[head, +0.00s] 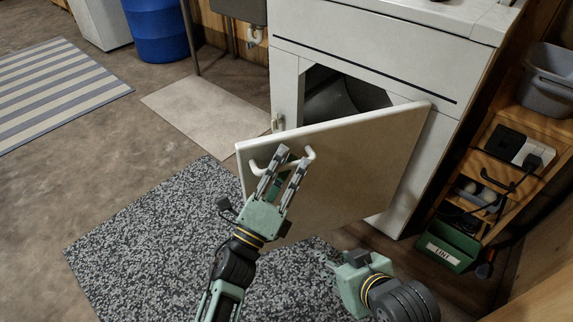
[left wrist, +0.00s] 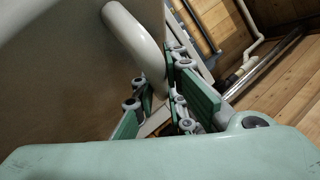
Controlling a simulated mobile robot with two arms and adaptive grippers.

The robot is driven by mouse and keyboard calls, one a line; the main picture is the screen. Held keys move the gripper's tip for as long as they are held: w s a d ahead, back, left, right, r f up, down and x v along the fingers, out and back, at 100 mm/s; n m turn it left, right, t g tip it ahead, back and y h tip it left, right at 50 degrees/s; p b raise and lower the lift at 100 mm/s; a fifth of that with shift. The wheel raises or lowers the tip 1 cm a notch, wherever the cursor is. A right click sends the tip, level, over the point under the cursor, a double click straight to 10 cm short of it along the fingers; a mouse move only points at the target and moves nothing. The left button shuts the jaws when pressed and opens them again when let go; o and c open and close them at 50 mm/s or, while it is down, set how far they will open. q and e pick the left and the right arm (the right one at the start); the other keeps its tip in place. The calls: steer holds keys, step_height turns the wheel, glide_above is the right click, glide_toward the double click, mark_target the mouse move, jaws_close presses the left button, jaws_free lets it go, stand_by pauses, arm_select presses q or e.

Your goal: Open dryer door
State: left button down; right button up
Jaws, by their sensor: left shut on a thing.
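The white dryer (head: 385,68) stands at the upper right of the head view. Its door (head: 352,160) is swung partly open on the right-hand side, and the dark drum opening (head: 345,97) shows behind it. My left gripper (head: 284,160) is at the door's free left part, shut on the white curved handle (head: 309,156). In the left wrist view the handle (left wrist: 135,40) runs down to the green-padded fingers (left wrist: 160,100). My right gripper (head: 338,270) is low in the head view, below the door and apart from it; its fingers are not clear.
A speckled rug (head: 150,240) lies under my arms. At the right stand wooden shelves (head: 500,135) with a grey bin (head: 548,80) and a green lint box (head: 447,246). A blue barrel (head: 157,30) stands at the back left.

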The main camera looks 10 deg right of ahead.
arm_select(q)
steer(key=shift+w+f, duration=0.1)
steer(key=c, duration=2)
jaws_free()
steer(key=shift+c, duration=0.2)
steer(key=v, duration=1.2)
